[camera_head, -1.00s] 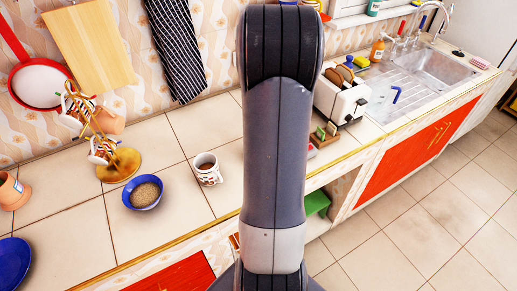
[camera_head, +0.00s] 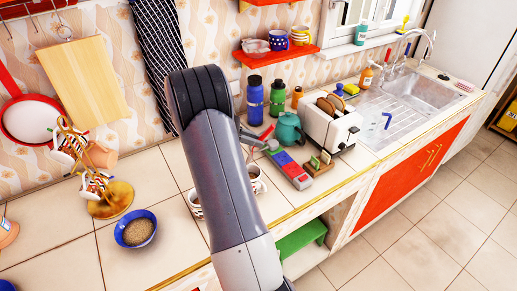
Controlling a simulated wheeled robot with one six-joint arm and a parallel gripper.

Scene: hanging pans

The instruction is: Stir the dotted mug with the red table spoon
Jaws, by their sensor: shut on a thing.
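My gripper (camera_head: 262,142) shows only in part beyond my arm, above the counter. A thin red piece (camera_head: 266,131), which looks like the red table spoon's handle, stands up at it; the spoon's lower end is hidden. A white mug (camera_head: 258,186) stands below the gripper, mostly hidden by my arm, and I cannot make out its pattern. A second mug (camera_head: 194,204) shows at the left edge of my arm, also partly hidden. A blue mug with pale dots (camera_head: 278,40) stands on the red wall shelf. I cannot tell whether the spoon touches a mug.
A blue bowl (camera_head: 124,231) and a mug tree (camera_head: 112,198) stand to the left. A red and grey device (camera_head: 290,170), a teal kettle (camera_head: 288,129), bottles (camera_head: 255,103) and a toaster (camera_head: 340,128) crowd the right. The front counter strip is partly free.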

